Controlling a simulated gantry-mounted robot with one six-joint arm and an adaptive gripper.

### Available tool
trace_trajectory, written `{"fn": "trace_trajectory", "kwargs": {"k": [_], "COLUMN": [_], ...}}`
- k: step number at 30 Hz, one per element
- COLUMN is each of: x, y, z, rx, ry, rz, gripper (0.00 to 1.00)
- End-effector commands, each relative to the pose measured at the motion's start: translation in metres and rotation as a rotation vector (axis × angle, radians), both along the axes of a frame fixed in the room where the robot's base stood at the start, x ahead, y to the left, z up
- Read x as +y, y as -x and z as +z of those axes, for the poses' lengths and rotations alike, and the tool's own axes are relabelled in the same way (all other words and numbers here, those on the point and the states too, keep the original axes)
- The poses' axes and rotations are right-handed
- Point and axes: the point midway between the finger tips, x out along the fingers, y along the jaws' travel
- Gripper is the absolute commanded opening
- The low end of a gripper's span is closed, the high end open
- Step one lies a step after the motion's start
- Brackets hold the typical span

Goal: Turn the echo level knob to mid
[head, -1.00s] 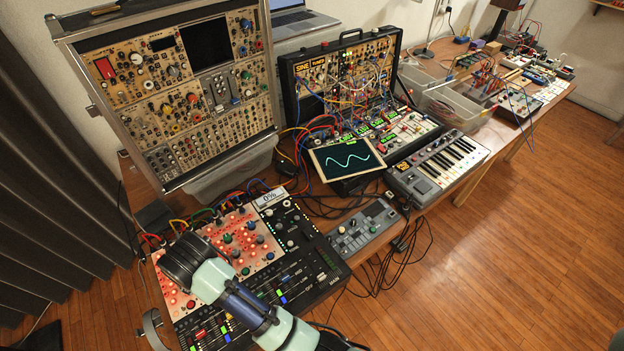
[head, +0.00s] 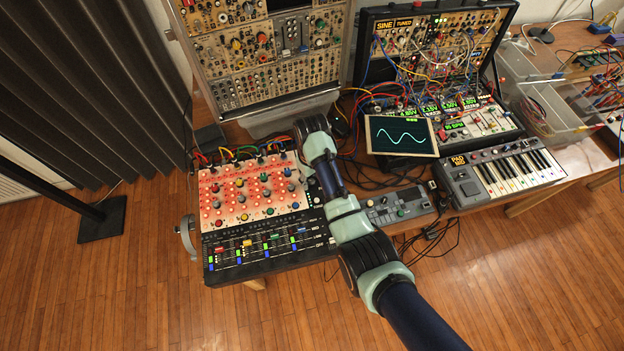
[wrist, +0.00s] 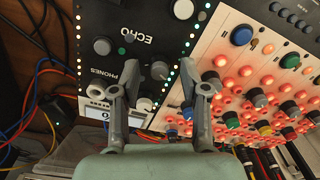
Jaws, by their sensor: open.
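The echo section of the black mixer (wrist: 135,55) shows upside down in the wrist view, with its white ECHO label (wrist: 135,37). A large grey knob (wrist: 102,46) sits left of the label and another pale grey knob (wrist: 183,9) is above right. A smaller grey knob (wrist: 160,70) lies between my fingertips in the picture. I cannot tell which knob is the echo level, nor any pointer angle. My gripper (wrist: 161,75) is open above the panel; contact is not clear. The display (wrist: 97,117) is partly hidden by a finger. In the head view my arm covers this strip.
The mixer's lit orange knob panel (head: 250,192) lies left of my arm, with a fader section (head: 268,248) in front. A small grey device (head: 398,205) and a tilted wave screen (head: 402,135) stand right. Patch cables (wrist: 40,100) run beside the echo strip.

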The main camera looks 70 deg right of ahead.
Motion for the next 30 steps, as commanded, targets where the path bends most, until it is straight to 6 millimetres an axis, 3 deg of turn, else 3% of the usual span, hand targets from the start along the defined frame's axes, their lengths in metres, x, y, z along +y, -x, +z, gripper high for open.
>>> {"fn": "trace_trajectory", "kwargs": {"k": [8,16,30], "x": [0.0002,0.0002,0.0001], "y": [0.0000,-0.0001,-0.0002], "z": [-0.0027,-0.0025,0.0002], "rx": [0.000,0.000,0.000], "ry": [0.000,0.000,0.000], "rz": [0.000,0.000,-0.066], "gripper": [0.45,0.00,0.00]}}
